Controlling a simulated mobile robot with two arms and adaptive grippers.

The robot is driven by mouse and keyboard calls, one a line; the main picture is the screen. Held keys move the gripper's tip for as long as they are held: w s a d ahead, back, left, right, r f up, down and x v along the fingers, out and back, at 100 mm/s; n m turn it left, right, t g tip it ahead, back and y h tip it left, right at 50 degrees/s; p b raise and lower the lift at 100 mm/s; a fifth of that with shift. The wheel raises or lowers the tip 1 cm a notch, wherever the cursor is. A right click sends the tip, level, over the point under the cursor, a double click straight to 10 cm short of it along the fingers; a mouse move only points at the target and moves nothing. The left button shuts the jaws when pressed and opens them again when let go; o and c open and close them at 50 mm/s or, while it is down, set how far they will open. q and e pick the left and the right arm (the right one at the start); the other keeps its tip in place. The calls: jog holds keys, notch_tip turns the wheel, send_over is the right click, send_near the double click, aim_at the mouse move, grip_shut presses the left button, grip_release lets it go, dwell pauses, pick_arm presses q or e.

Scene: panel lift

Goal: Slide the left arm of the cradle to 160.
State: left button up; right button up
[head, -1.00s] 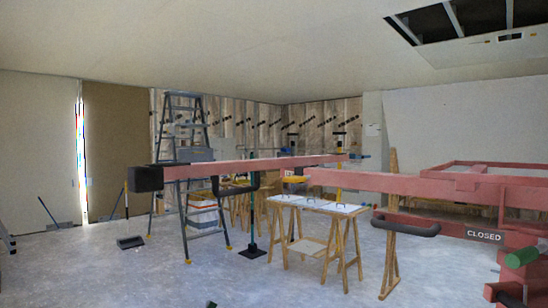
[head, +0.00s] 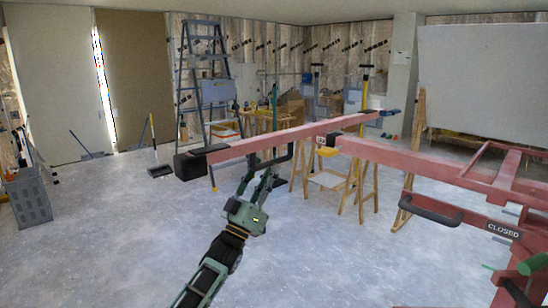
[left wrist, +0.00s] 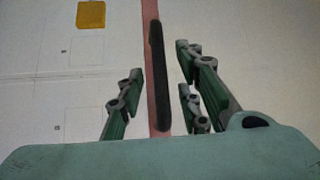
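The cradle's left arm (head: 240,146) is a long red bar with a black block (head: 190,164) at its left end. A black handle (left wrist: 160,80) lies along the red bar in the left wrist view. My left gripper (head: 268,176) is just below the bar, by the handle. In the left wrist view its green fingers (left wrist: 160,98) are open, one on each side of the handle, with gaps showing. I cannot read any scale figures on the bar. My right gripper is not in view.
The cradle's other red beam (head: 410,160) has a black handle (head: 430,210) and a "CLOSED" label (head: 503,230). A sawhorse table (head: 328,180) stands behind the bar, a stepladder (head: 205,90) behind left, a grey crate (head: 28,200) far left. The floor in front is clear.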

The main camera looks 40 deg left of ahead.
aim_at(271, 163)
pick_arm(q)
jog(key=shift+p+x, duration=0.45)
jog(key=shift+x, duration=1.3)
grip_shut()
